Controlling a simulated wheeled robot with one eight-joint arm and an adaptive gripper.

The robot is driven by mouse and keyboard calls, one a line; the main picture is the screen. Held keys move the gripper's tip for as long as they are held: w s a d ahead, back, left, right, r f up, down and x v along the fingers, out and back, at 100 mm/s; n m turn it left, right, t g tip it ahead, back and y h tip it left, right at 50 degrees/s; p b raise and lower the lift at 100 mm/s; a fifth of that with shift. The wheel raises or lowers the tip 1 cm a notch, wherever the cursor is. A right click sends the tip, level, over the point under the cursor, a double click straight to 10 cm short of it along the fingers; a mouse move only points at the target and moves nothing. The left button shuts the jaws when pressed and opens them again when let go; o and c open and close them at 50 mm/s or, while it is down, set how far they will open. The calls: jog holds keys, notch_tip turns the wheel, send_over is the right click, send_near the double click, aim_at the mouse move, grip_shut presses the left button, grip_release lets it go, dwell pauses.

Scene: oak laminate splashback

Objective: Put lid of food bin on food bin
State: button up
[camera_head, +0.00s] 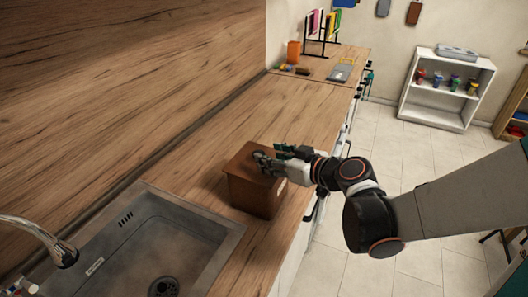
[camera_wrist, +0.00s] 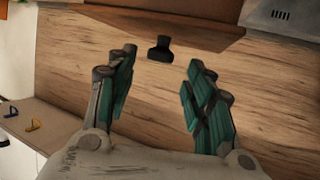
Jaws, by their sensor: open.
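The food bin (camera_head: 252,195) is a brown box on the wooden counter, beside the sink. Its brown lid (camera_head: 243,151) lies on top of the bin and looks level; I cannot tell whether it is fully seated. In the wrist view the lid (camera_wrist: 150,22) fills the top middle, with its dark knob (camera_wrist: 160,48) pointing down in the picture. My gripper (camera_head: 264,160) is over the lid, coming from the right. In the wrist view my gripper (camera_wrist: 160,68) is open, fingers spread to either side of the knob, with clear gaps and nothing between the pads.
A sink (camera_head: 150,245) with a tap (camera_head: 40,235) lies nearer, at lower left. The wooden splashback (camera_head: 120,80) runs along the left.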

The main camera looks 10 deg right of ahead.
jog(key=p+v, duration=0.1)
jog(key=v, duration=0.6)
jog(key=shift+s+d, duration=0.1)
